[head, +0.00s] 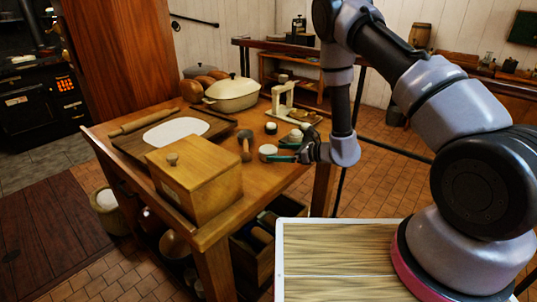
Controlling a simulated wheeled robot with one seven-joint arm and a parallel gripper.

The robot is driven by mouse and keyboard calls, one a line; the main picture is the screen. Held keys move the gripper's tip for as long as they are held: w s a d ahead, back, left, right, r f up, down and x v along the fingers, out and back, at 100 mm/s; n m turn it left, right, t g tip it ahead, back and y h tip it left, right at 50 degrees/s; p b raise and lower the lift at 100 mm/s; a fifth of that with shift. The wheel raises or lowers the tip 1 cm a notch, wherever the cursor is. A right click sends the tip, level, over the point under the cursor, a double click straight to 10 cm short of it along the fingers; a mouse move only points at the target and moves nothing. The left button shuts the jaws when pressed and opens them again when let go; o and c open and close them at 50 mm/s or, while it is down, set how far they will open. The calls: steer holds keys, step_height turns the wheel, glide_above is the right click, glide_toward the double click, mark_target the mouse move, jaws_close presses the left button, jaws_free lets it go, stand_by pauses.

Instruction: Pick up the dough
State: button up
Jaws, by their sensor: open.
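A flat white sheet that looks like rolled dough (175,133) lies on a wooden board (133,146) on the table. A small pale round piece (267,150), perhaps a lump of dough or a small pot, sits at the table's right side. The flat sheet is well to the left of my gripper.
On the wooden table (232,215) stand a wooden box (195,180), a rolling pin (150,121), a cream lidded pot (232,95), a dark-headed tool (245,145), small round pots (295,135) and a white stand (284,100). Round loaves (192,91) lie at the back.

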mark_target(258, 151)
steer(key=x, duration=0.5)
steer(key=shift+w+r, duration=0.1)
steer(key=c, duration=1.2)
steer(key=shift+r, duration=0.1)
steer(key=shift+c, duration=0.2)
